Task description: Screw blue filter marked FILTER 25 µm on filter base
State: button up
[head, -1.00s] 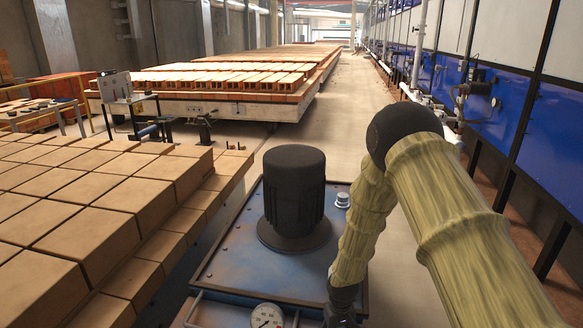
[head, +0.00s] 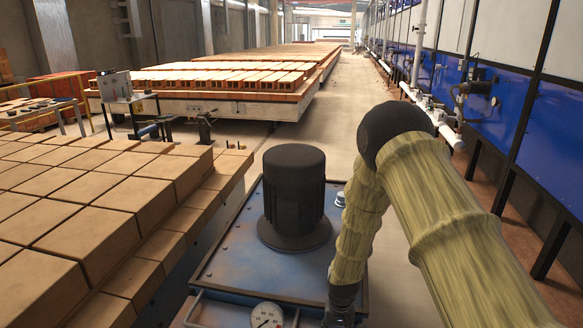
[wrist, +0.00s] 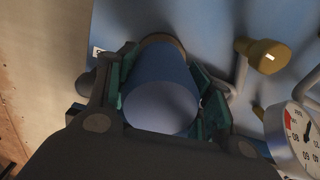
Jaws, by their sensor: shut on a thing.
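In the wrist view a plain blue cylinder, the filter (wrist: 160,103), stands between the teal finger pads of my gripper (wrist: 163,88). The gripper is shut on it. Its near round end faces the camera, and no marking is readable on it. A brownish ring (wrist: 164,39) shows at the far end of the filter, against the blue surface; it may be the filter base. I cannot tell whether the filter touches it or how far it is threaded. In the head view the filter and the fingers are out of sight below the picture's bottom edge.
A pressure gauge (wrist: 303,138) and a brass-coloured fitting (wrist: 262,54) lie right of my gripper in the wrist view. A black motor-like housing (head: 294,192) stands on the blue unit (head: 226,262) left of my arm. Brick stacks (head: 95,205) fill the left.

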jog(key=shift+m, duration=1.4)
jog(key=shift+m, duration=0.3)
jog(key=o, duration=1.3)
jog(key=shift+a+m, duration=0.1)
jog(key=shift+m, duration=0.2)
